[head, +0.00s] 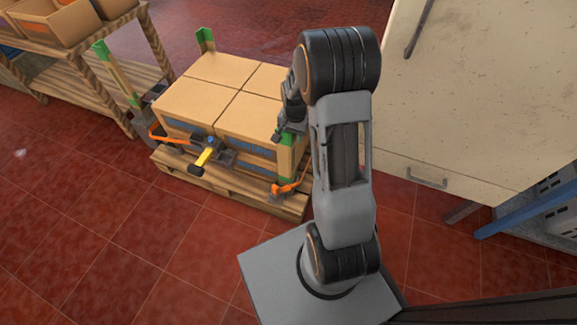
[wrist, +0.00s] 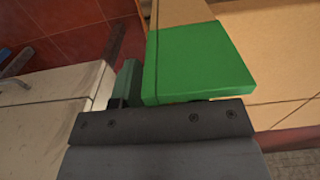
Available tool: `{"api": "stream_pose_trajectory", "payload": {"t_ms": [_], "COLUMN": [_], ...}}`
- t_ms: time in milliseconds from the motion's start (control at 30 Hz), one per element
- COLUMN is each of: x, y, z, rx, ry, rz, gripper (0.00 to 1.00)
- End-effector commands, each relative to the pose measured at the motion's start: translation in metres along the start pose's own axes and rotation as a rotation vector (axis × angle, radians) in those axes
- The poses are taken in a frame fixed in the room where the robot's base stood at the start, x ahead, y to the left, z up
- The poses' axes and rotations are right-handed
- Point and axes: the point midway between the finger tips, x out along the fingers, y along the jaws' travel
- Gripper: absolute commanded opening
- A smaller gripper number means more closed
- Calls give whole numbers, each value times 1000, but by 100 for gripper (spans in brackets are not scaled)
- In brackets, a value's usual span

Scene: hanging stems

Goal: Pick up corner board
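Several corner boards with green ends are at the stacked cartons. The front right corner board (head: 287,157) stands upright against the carton corner, its green top partly hidden by my gripper (head: 287,134). In the wrist view a large green face of a corner board (wrist: 195,62) lies right against the edge of my gripper, with a smaller dark green piece (wrist: 130,82) beside it. My fingertips are hidden, so I cannot tell whether they close on the board. Another corner board (head: 118,73) leans at the left, and one (head: 205,41) stands at the back corner.
Brown cartons (head: 208,68) stand on a wooden pallet (head: 232,193). An orange strap (head: 172,136) and a tool with a yellow handle (head: 204,157) are at their front. A pale cabinet (head: 480,90) is close on the right, a wooden rack (head: 100,75) at left. Red floor in front is clear.

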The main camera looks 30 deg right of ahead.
Motion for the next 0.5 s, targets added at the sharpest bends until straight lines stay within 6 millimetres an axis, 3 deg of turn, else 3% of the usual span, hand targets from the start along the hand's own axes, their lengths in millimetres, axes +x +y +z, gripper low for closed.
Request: {"api": "stream_pose_trajectory", "payload": {"t_ms": [100,500], "x": [-1,-1], "y": [0,0], "z": [0,0], "rx": [0,0], "ry": [0,0], "rz": [0,0], "gripper": [37,0]}}
